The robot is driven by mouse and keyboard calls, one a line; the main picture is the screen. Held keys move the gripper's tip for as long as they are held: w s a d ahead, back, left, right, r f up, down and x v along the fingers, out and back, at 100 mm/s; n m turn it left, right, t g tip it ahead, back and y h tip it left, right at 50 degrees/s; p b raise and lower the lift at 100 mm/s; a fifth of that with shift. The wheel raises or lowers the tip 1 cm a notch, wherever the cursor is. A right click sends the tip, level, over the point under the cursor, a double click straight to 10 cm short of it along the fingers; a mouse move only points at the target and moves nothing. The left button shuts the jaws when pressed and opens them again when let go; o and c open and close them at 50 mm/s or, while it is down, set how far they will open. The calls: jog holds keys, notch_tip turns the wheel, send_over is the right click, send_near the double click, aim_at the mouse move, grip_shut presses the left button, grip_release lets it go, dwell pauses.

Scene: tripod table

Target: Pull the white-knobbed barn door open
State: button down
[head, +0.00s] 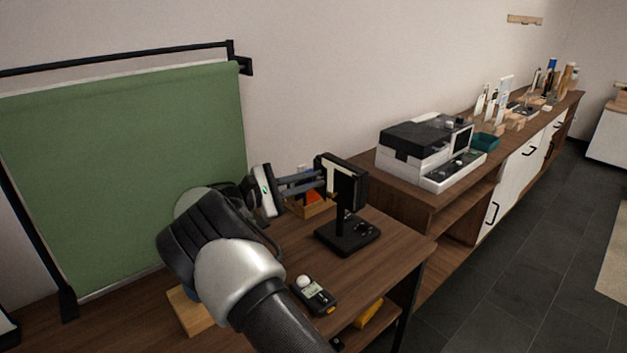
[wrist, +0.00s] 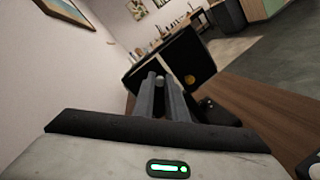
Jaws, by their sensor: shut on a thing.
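A small black lamp head (head: 350,185) stands on a post above a black base (head: 347,238) on the wooden table. It shows in the wrist view as a tilted dark box (wrist: 195,52) with a pale strip along its near side. My gripper (head: 324,182) reaches in from the left, its two long fingers level with the lamp's left side. In the wrist view my gripper (wrist: 160,82) has its fingers close together around a small pale knob (wrist: 159,79) at the lamp's near edge. The fingers partly hide the knob and its door. I cannot tell how far that door is swung.
A light meter (head: 314,295) lies near the table's front edge. An orange-filled wooden box (head: 310,207) sits behind my fingers. A green backdrop (head: 120,165) stands at left, a printer-like machine (head: 428,152) on the right-hand cabinet. Dark floor lies open at right.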

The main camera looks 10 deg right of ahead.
jog(key=m+g, duration=0.1)
jog(key=a+m+g, duration=0.1)
jog(key=g, duration=0.1)
jog(key=shift+w+h+b, duration=0.15)
jog(key=shift+h+b, duration=0.15)
jog(key=shift+h, duration=0.1)
jog(key=c, duration=1.8)
grip_release()
jog(key=shift+o, duration=0.2)
jog(key=s+a, duration=0.1)
jog(key=a, duration=0.6)
jog(key=shift+s+a+p, duration=0.15)
jog(key=shift+a+p, duration=0.05)
jog(key=shift+p, duration=0.15)
